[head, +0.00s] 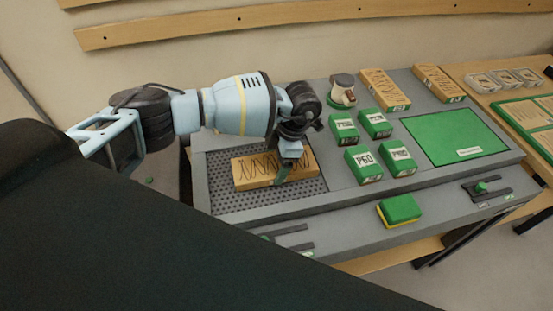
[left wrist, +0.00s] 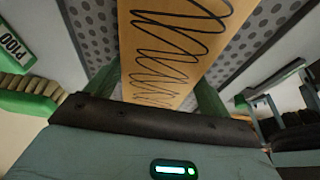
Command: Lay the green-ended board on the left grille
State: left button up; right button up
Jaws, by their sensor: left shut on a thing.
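The wooden board (head: 252,171) with black wavy scribbles is over the left grille (head: 230,202), a grey perforated panel. It looks flat and close to the grille; I cannot tell whether it touches. My left gripper (head: 287,172) comes down at the board's right part and is shut on it. In the left wrist view the board (left wrist: 175,45) runs between the two green fingers (left wrist: 155,97), with the perforated grille (left wrist: 255,40) behind it. The board's end at the gripper is hidden. My right gripper is not in view.
Right of the grille stand several green sanding blocks (head: 362,165), a jar (head: 342,90), two more scribbled boards (head: 385,90) and a green mat (head: 455,137). A green and yellow sponge (head: 399,209) lies on the lower front ledge. Slide controls (head: 487,190) sit at the front edge.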

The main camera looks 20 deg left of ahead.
pick_arm(q)
jog(key=o, duration=1.1)
jog(key=shift+f, duration=0.1)
jog(key=v, duration=1.2)
jog(key=shift+r+b, duration=0.2)
jog(key=shift+b, duration=0.2)
